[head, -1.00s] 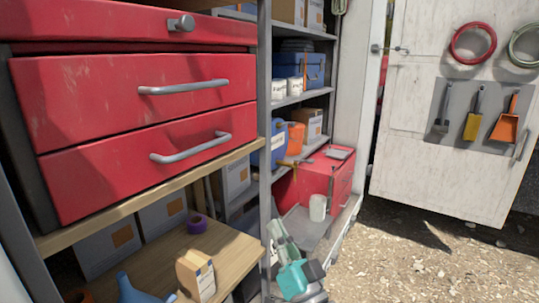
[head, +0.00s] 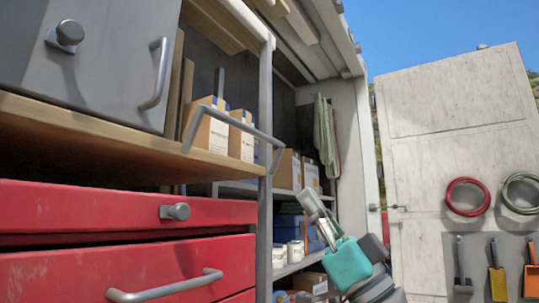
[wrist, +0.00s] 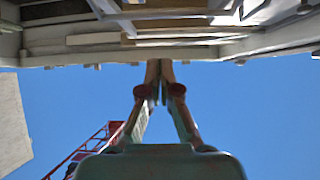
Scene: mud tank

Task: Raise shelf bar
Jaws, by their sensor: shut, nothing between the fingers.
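The shelf bar (head: 235,127) is a thin grey U-shaped bar at the front edge of the upper wooden shelf in the head view. It rises above the shelf edge in front of the cardboard boxes. My gripper (head: 306,196) is to the right of the bar and lower, apart from it, with its teal wrist part below. In the wrist view my gripper (wrist: 159,66) has its fingers together and empty, pointing at the underside of a roof or frame. I cannot make out the bar in the wrist view.
A grey cabinet (head: 95,55) stands on the upper shelf at left, above red drawers (head: 130,270). Cardboard boxes (head: 207,130) stand behind the bar. A white door (head: 460,140) with hoses is at right.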

